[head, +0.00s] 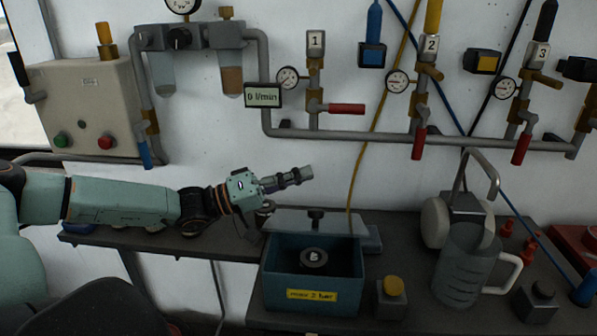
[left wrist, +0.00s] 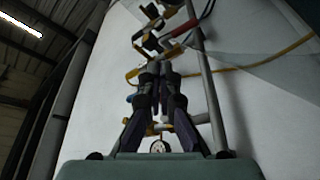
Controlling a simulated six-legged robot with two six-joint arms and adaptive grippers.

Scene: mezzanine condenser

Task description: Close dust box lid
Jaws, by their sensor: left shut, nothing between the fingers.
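The dust box is a teal open-topped box (head: 283,292) with a yellow label on its front, standing on the dark bench. Its grey lid (head: 287,220) is raised at the back edge, with a dark knob on it, and the box is open. A dark round part (head: 314,258) with a pale centre sits inside. My left gripper (head: 308,173) is shut and empty, above and behind the raised lid, pointing right, apart from the lid in the picture. Its fingers also show in the left wrist view (left wrist: 159,72), pointing at the wall pipework. My right gripper is not in view.
A yellow-topped button block (head: 391,300), a clear jug (head: 463,268) and a dark block (head: 537,301) stand right of the box. Pipes with gauges and a red-handled valve (head: 345,108) run along the wall behind. A grey control box (head: 88,100) is at left.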

